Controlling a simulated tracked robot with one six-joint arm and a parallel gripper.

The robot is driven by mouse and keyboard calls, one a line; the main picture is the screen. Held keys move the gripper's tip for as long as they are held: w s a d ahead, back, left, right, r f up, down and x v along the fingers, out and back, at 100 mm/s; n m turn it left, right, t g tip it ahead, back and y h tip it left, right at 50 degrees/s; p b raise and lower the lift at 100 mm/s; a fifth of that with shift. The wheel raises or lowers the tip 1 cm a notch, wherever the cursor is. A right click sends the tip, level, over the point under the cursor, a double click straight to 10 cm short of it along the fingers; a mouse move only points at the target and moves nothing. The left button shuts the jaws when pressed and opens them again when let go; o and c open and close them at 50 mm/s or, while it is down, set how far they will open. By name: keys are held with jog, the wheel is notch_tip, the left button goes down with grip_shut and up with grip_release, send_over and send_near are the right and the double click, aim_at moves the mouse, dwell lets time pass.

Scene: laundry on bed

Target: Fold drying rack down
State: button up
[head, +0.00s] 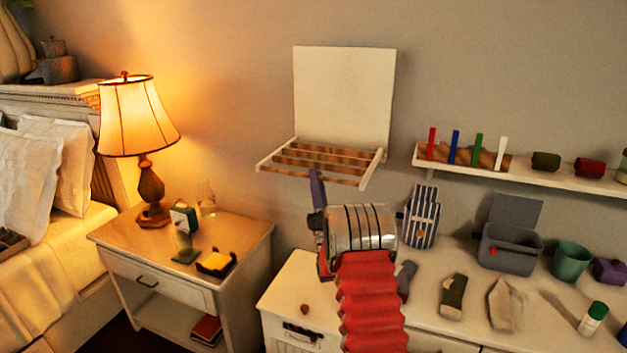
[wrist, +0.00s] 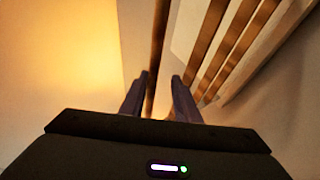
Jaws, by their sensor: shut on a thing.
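The drying rack (head: 322,158) is mounted on the wall above the dresser. Its white back panel (head: 343,92) stands upright against the wall, and its slatted frame with brown wooden bars sticks out from the panel's foot, roughly level. My gripper (head: 316,176) reaches up from below to the frame's front edge. In the wrist view, my gripper (wrist: 158,98) has its two fingers on either side of the frame's front bar (wrist: 159,45), shut on it. The other bars (wrist: 228,45) run to the right of it. The exact contact at the fingertips is partly hidden in the head view.
A wall shelf (head: 540,178) with coloured sticks and small pots is to the right. A lit lamp (head: 140,120) stands on the nightstand (head: 120,240) at left. The wall around the rack is bare.

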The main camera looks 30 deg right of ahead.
jog(key=shift+o, duration=0.2)
jog(key=shift+f, duration=0.7)
jog(key=shift+w+a, duration=0.15)
jog(key=shift+a, duration=0.05)
